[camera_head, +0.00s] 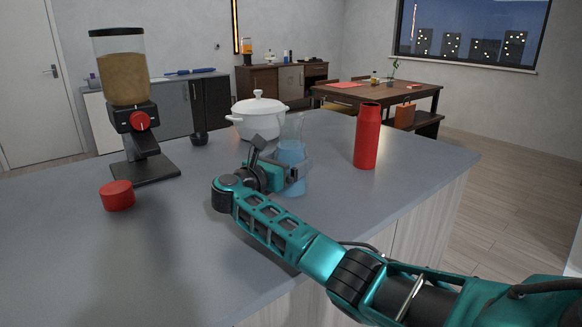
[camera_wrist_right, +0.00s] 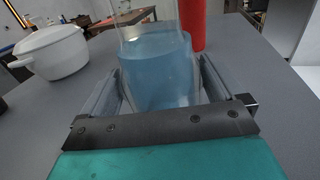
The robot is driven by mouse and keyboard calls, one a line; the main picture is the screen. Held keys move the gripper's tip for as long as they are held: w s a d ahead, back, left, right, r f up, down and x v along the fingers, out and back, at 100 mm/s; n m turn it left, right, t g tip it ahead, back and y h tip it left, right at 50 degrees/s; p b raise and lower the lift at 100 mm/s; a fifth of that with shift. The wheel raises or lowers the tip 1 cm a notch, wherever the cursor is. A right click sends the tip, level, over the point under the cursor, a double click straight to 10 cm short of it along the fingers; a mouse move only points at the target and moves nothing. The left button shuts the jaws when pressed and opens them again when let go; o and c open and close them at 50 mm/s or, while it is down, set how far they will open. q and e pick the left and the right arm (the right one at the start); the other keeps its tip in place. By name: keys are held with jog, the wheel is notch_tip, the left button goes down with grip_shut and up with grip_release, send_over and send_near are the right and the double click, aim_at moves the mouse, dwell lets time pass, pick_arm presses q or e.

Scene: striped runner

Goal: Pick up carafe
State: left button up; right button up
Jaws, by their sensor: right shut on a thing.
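The carafe (camera_head: 292,153) is clear glass with blue liquid inside. It stands upright on the grey counter in the head view, partly hidden by my right gripper (camera_head: 284,168). In the right wrist view the carafe (camera_wrist_right: 158,65) stands between the two fingers of my right gripper (camera_wrist_right: 160,88), one finger on each side. The right gripper is shut on the carafe, low on its body. I cannot tell whether its base touches the counter. My left gripper is not in view.
A red bottle (camera_head: 367,136) stands right of the carafe. A white lidded pot (camera_head: 258,118) stands behind it. A grinder (camera_head: 130,100) and a red cap (camera_head: 117,195) are on the left of the counter (camera_head: 190,240). The front left counter is clear.

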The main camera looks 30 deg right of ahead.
jog(key=c, duration=0.7)
jog(key=shift+r, duration=0.15)
jog(key=shift+c, duration=0.4)
jog(key=shift+r, duration=0.1)
notch_tip(320, 180, up, 26)
jog(key=p, duration=0.5)
dwell(0.3)
